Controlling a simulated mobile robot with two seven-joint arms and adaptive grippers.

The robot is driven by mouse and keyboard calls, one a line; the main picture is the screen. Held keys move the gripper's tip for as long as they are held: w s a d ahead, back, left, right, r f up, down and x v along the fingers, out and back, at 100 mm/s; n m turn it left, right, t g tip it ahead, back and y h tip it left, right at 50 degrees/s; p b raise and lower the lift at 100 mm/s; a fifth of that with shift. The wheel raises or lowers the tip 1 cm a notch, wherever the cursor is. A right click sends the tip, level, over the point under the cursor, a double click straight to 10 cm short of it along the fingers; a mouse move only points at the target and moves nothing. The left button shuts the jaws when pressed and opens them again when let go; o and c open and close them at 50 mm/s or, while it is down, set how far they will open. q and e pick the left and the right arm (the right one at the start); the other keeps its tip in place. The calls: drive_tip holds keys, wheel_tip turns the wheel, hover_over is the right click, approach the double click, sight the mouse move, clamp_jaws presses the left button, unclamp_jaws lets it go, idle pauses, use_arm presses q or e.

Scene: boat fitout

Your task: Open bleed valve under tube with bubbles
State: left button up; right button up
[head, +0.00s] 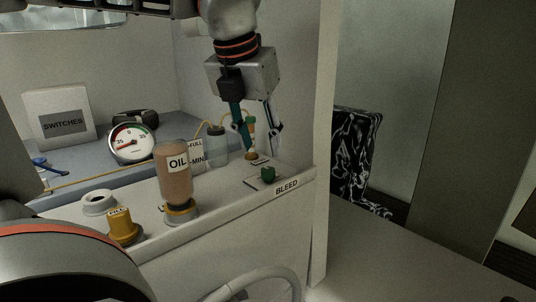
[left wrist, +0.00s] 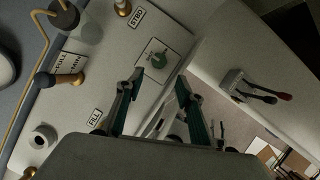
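A green valve knob (head: 268,173) sits on a small plate on the white counter, just above the BLEED label (head: 287,186). It also shows in the left wrist view (left wrist: 158,60), beyond the fingertips. My left gripper (head: 263,139) hangs above and behind the knob in the head view, fingers apart and empty. In the left wrist view its fingers (left wrist: 159,82) are spread, with the knob beyond the gap, untouched. I cannot make out bubbles. My right gripper is not in view.
An OIL bottle (head: 174,180), a yellow FILL cap (head: 123,228) and a white ring (head: 98,203) stand on the counter left of the knob. A clear reservoir (head: 215,145) stands behind. A wall post (head: 325,140) borders the right. Levers (left wrist: 258,90) show in the left wrist view.

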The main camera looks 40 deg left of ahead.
sight(268, 169)
use_arm(q)
drive_tip(key=x, duration=0.8)
drive_tip(key=shift+w+a+r+b, duration=0.15)
drive_tip(key=shift+w+a+b, duration=0.15)
drive_tip(key=shift+b, duration=0.05)
clamp_jaws()
